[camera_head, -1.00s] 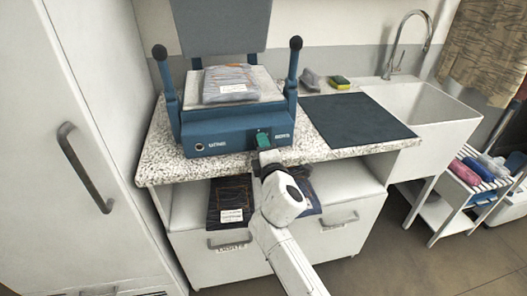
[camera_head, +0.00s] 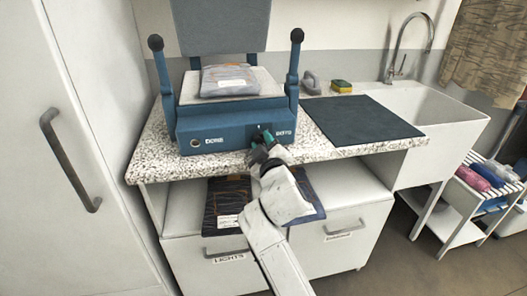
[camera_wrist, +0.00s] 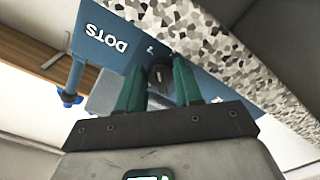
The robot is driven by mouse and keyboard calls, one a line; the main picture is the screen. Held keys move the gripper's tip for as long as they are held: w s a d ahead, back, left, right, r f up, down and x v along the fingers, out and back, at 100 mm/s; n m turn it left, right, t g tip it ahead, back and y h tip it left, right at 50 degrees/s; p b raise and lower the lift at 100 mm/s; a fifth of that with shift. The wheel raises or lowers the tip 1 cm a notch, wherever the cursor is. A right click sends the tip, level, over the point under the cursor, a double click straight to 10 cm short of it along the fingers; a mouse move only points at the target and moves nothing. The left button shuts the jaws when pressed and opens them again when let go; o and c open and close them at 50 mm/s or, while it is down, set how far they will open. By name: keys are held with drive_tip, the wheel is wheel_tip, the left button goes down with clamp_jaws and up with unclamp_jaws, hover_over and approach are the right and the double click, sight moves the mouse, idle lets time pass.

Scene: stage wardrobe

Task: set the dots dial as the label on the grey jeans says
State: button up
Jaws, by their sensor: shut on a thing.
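The blue press (camera_head: 225,135) stands on the speckled counter, with the word DOTS at the right of its front. My gripper (camera_head: 262,138) is at that front, just left of the word, and hides the dots dial in the head view. In the wrist view, my green fingers (camera_wrist: 159,80) are shut on the small dark dots dial (camera_wrist: 159,72), beside the word DOTS. Its setting cannot be read. A folded grey garment, seemingly the grey jeans (camera_head: 222,74), lies on the press's pale bed. Its white label (camera_head: 232,83) is too small to read.
Dark folded garments (camera_head: 226,192) lie on the shelf below the counter, behind my arm. A dark mat (camera_head: 362,120) lies right of the press, before the sink (camera_head: 440,110). A tall white cabinet (camera_head: 75,150) stands at left.

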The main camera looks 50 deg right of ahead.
drive_tip(key=m+b, duration=0.1)
drive_tip(key=m, duration=0.1)
drive_tip(key=m+b, duration=0.2)
drive_tip(key=shift+f+m, duration=0.3)
drive_tip(key=shift+f, duration=0.1)
drive_tip(key=shift+w+a+r+m+b, duration=0.1)
drive_tip(key=shift+a+m+b, duration=0.05)
drive_tip(key=shift+m+b, duration=1.45)
drive_tip(key=shift+m, duration=0.5)
drive_tip(key=o, duration=1)
drive_tip(key=shift+r, duration=0.1)
drive_tip(key=v, duration=1.1)
drive_tip(key=shift+w+p, duration=0.1)
drive_tip(key=shift+p, duration=0.3)
